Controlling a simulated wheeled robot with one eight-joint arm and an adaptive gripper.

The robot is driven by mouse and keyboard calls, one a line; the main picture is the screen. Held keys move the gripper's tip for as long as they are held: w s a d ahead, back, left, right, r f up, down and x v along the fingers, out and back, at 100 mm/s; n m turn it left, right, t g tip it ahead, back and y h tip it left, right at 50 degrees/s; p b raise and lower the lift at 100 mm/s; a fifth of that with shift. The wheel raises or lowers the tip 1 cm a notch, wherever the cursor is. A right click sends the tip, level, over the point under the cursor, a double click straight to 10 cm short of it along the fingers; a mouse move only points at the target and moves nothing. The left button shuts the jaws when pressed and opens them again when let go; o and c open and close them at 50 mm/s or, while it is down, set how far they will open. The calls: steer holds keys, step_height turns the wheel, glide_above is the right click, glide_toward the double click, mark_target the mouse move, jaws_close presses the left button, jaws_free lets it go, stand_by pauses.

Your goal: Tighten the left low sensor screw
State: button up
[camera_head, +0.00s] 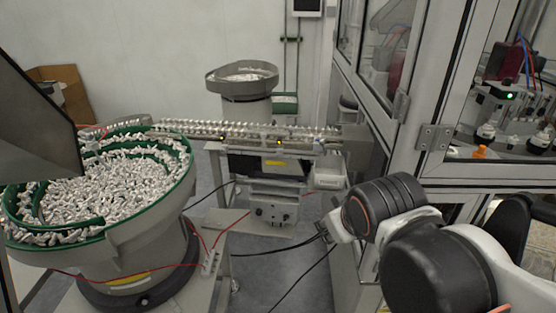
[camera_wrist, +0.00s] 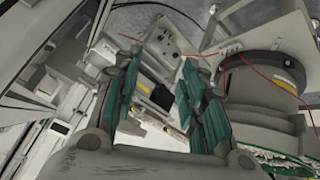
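In the head view, the feeder rail (camera_head: 262,132) runs across the middle, packed with small pale parts. Small dark blocks with yellow lights, apparently sensors, sit on its front side, one at left (camera_head: 222,138) and one further right (camera_head: 279,142). The left low sensor screw is too small to make out in either view. In the wrist view, my gripper (camera_wrist: 160,62) is open, its two teal-padded fingers apart and nothing seen held between them. The rail's stand, with a dark panel, shows beyond the fingers. I cannot make out my gripper's fingers in the head view.
A large green-rimmed bowl feeder (camera_head: 115,259) full of parts stands at left. A second bowl (camera_head: 242,88) stands behind the rail. A control box (camera_head: 272,212) sits below the rail. A glazed cabinet frame (camera_head: 432,137) stands at right. Cables cross the floor between.

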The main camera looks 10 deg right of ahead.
steer(key=w+d+n+t+h, duration=0.25)
steer(key=w+n, duration=0.55)
steer(key=w, duration=0.4)
steer(key=n+t+h+b, duration=0.25)
steer(key=n+t, duration=0.45)
steer(key=n, duration=1.4)
glide_toward(279, 156)
steer(key=b+x, duration=0.1)
steer(key=x, duration=0.7)
steer(key=shift+w+a, duration=0.1)
steer(key=shift+w, duration=0.05)
steer(key=shift+c, duration=0.3)
jaws_close()
